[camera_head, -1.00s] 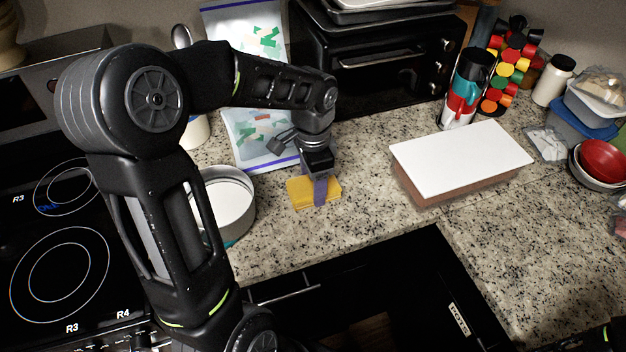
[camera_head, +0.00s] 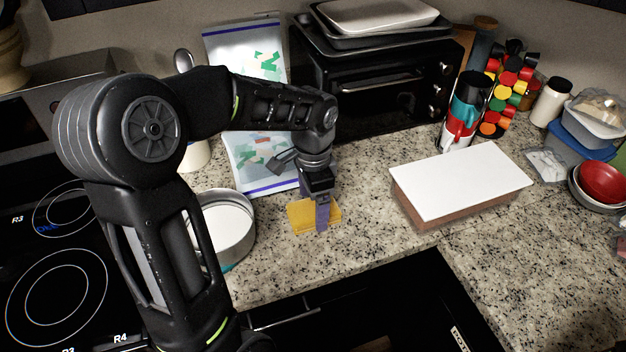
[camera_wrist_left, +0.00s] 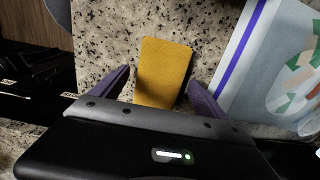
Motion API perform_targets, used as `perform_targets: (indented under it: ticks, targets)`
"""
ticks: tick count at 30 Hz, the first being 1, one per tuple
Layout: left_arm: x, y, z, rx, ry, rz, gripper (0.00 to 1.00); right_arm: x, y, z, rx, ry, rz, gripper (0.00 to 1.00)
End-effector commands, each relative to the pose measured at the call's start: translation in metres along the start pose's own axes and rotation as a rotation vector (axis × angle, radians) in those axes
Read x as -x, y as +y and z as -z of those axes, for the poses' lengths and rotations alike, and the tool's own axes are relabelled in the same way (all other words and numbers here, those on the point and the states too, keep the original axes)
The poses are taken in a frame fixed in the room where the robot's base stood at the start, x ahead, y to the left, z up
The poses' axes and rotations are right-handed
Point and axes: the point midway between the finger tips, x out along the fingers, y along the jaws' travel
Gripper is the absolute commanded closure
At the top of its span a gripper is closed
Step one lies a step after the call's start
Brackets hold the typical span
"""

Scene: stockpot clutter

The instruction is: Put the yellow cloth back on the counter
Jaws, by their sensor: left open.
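The yellow cloth (camera_head: 300,214) lies on the speckled counter (camera_head: 370,240), between the round white-bottomed pan and the white-topped box. My left gripper (camera_head: 322,216) points down at it, and one purple finger hides part of the cloth. In the left wrist view the cloth (camera_wrist_left: 163,72) is a flat yellow rectangle between the two spread fingers of my left gripper (camera_wrist_left: 157,80). Counter shows between the cloth and each finger, so the gripper is open. The cloth's near end is hidden behind the gripper body. My right gripper is not in view.
The round pan (camera_head: 228,222) stands left of the cloth. A plastic bag (camera_head: 262,170) leans behind it, in front of the black toaster oven (camera_head: 375,95). The white-topped box (camera_head: 460,180) is to the right. The counter between box and cloth is clear. A dark opening lies in front.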

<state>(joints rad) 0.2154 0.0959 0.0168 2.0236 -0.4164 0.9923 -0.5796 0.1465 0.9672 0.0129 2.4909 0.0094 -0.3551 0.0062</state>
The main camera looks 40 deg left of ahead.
Motion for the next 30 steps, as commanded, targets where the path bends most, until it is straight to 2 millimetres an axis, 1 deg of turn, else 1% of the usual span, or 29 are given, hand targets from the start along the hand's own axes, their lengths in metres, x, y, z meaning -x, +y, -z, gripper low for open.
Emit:
perform_targets:
  ticks: [5, 12, 15, 18, 21, 30]
  targets:
    - [0.03, -0.001, 0.001, 0.0, 0.006, 0.005, 0.15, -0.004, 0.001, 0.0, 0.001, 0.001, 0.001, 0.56]
    - [0.08, -0.001, 0.001, 0.0, 0.005, 0.004, 0.15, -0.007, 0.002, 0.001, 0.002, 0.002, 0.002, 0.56]
    - [0.096, 0.0, 0.001, -0.001, 0.004, 0.003, 0.15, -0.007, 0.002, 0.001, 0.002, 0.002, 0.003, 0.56]
    - [0.106, 0.0, 0.001, -0.001, 0.003, 0.001, 0.15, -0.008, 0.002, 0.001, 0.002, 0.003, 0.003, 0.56]
    - [0.11, 0.001, 0.0, -0.001, 0.001, 0.0, 0.15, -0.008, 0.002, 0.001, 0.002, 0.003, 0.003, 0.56]
    - [0.111, 0.001, 0.0, -0.001, 0.001, 0.0, 0.15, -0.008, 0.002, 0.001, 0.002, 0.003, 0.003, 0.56]
